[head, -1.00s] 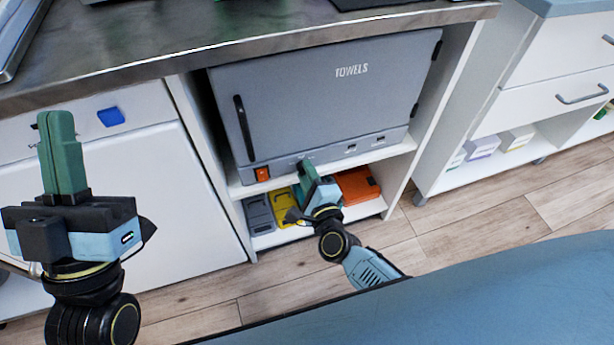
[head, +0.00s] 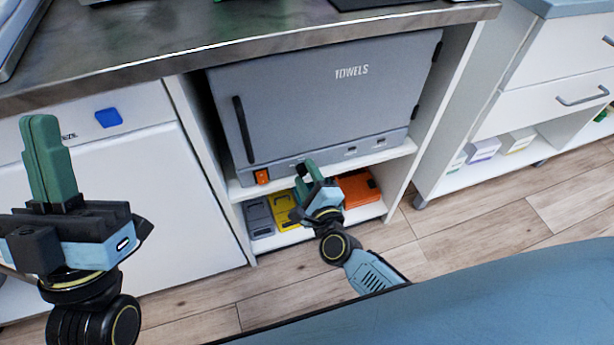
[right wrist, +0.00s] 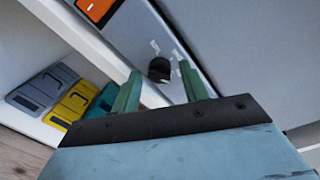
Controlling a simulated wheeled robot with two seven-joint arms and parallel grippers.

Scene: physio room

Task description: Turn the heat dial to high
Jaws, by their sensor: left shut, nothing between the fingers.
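The grey towel warmer (head: 320,95), marked TOWELS, sits in an open bay under the counter. Its black heat dial (right wrist: 160,70) is on the lower front strip in the right wrist view, with small white marks around it too blurred to read. In the head view the dial is hidden behind my right gripper. My right gripper (head: 307,178) is open at that strip. In the right wrist view its green fingers stand on either side of the dial, apparently with nothing held; contact cannot be told. My left gripper (head: 42,135) is shut and empty, in front of the white cabinet.
An orange switch (head: 262,176) is on the strip, left of the dial. Below, grey (head: 258,217), yellow (head: 284,209) and orange (head: 357,188) cases lie on a low shelf. The metal counter (head: 240,40) overhangs above. A blue padded surface (head: 470,295) fills the lower right.

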